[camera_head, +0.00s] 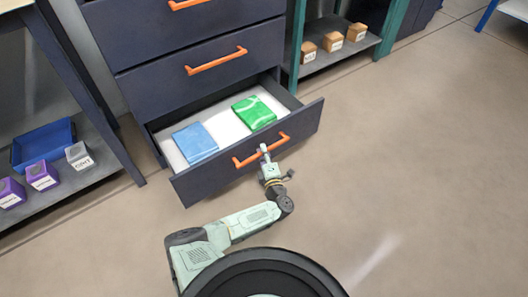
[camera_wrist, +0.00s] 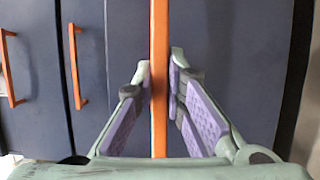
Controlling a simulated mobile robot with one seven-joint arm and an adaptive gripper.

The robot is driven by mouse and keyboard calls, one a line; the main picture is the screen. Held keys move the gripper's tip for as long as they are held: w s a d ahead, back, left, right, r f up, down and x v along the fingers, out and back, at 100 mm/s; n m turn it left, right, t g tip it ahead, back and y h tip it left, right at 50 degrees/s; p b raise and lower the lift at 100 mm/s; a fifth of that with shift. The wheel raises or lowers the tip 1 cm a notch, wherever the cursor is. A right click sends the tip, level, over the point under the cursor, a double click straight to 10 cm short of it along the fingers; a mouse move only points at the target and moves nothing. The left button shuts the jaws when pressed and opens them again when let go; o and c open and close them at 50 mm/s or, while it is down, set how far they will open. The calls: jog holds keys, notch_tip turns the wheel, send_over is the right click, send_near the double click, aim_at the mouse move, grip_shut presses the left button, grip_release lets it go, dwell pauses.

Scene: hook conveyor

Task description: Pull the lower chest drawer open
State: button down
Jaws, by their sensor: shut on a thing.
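The chest is dark blue with orange bar handles. Its lower drawer (camera_head: 305,128) stands pulled well out in the head view, showing a white inside with a blue folded item (camera_head: 194,143) and a green folded item (camera_head: 254,112). My gripper (camera_head: 265,153) is at the front of this drawer, on its orange handle (camera_head: 245,160). In the wrist view, the handle (camera_wrist: 159,40) runs upright between the two fingers of my gripper (camera_wrist: 160,80), which are closed around it. The drawer front (camera_wrist: 230,60) fills the background there.
The drawer above (camera_head: 190,88) is shut. A shelf at left holds a blue bin (camera_head: 43,143) and several purple and grey boxes. A shelf at right (camera_head: 345,50) holds brown boxes. The floor (camera_head: 420,170) to the right is clear.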

dwell(0.7)
jog(key=shift+s+d+r+p, duration=0.15)
jog(key=shift+s+d+p, duration=0.1)
jog(key=shift+p, duration=0.3)
jog(key=s+p, duration=0.1)
jog(key=s+d+p, duration=0.1)
jog(key=shift+s+d+p, duration=0.2)
jog(key=shift+d+p, duration=0.1)
jog(key=shift+p, duration=0.1)
jog(key=c, duration=1.6)
grip_release()
jog(key=shift+c, duration=0.2)
jog(key=v, duration=1.2)
